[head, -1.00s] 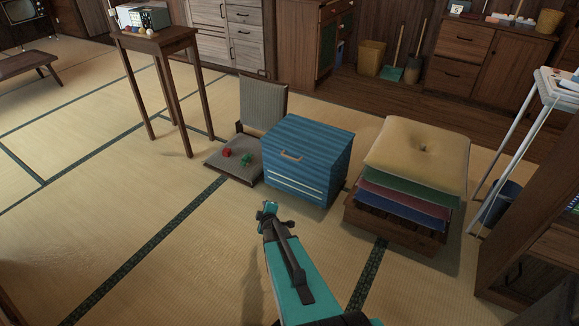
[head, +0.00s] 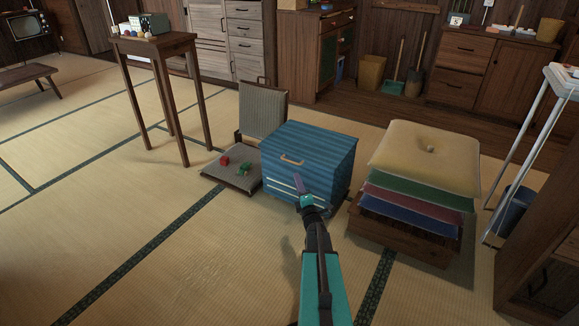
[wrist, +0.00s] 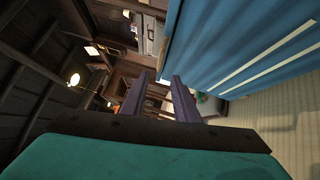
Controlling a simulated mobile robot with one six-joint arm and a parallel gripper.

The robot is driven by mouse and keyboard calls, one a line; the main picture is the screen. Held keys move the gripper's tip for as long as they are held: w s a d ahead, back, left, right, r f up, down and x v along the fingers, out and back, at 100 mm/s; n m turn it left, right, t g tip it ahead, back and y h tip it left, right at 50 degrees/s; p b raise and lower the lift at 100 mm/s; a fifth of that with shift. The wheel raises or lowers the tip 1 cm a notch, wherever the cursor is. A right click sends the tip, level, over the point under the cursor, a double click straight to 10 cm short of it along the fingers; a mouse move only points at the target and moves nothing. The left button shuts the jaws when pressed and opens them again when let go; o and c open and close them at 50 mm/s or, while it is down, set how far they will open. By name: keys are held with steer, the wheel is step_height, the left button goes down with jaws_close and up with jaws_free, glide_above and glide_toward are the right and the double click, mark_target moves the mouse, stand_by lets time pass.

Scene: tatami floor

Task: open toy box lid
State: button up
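The blue toy box (head: 330,165) stands on the tatami floor with its lid (head: 310,140) down. A light wooden handle (head: 291,160) is on its front upper face, and pale stripes run along the lower front. My gripper (head: 298,182) is in front of the box, just below and right of the handle in the head view; whether it touches the box is unclear. In the wrist view my gripper's two fingers (wrist: 160,76) stand apart with nothing between them.
A legless chair (head: 232,182) with small red and green toys stands left of the box. A wooden crate (head: 395,232) with stacked cushions (head: 425,155) stands close on the right. A tall side table (head: 155,42) is farther left. Open tatami lies in front.

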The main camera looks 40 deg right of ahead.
mark_target(289, 161)
steer(key=shift+w, duration=0.15)
steer(key=shift+b+x, duration=1.95)
steer(key=shift+x, duration=4.85)
jaws_close()
steer(key=shift+a, duration=0.1)
